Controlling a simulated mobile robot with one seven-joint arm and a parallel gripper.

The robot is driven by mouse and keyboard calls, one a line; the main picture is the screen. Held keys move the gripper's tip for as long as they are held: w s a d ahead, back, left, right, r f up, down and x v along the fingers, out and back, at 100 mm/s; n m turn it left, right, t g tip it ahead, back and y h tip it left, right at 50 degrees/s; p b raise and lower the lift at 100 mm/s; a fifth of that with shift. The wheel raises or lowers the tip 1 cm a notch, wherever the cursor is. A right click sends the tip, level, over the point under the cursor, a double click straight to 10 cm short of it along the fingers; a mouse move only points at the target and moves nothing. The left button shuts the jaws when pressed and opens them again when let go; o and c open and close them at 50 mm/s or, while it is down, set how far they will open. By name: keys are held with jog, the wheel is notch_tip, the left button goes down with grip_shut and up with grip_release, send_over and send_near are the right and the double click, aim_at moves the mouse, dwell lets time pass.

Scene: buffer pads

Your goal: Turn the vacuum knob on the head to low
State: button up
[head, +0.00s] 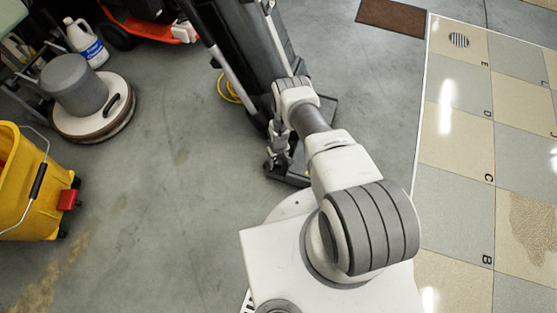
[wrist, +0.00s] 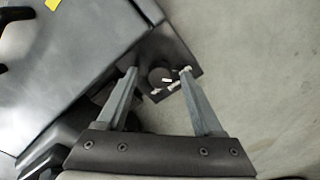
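In the wrist view a round dark knob (wrist: 158,75) with a small white mark sits on a dark flat plate (wrist: 185,55), the vacuum's head. My gripper (wrist: 160,72) is open, with one finger to the left and one to the right of the knob in the picture. Nothing is between the fingers but the view of the knob; whether they touch it I cannot tell. The dark upright vacuum (head: 250,45) stands in the head view, and my gripper (head: 278,162) reaches down by its low head (head: 290,175). The knob's setting is too small to read.
A yellow mop bucket (head: 35,190), a grey floor machine (head: 85,105) and a white jug (head: 86,42) stand at left. An orange machine (head: 150,25) is at the back. A yellow cord (head: 228,88) lies beside the vacuum. Concrete floor at left centre is clear; tiles lie right.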

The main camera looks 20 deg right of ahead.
aim_at(278, 162)
jog(key=shift+r, duration=0.1)
notch_tip(278, 162, up, 17)
jog(key=p, duration=0.7)
jog(key=shift+r, duration=0.1)
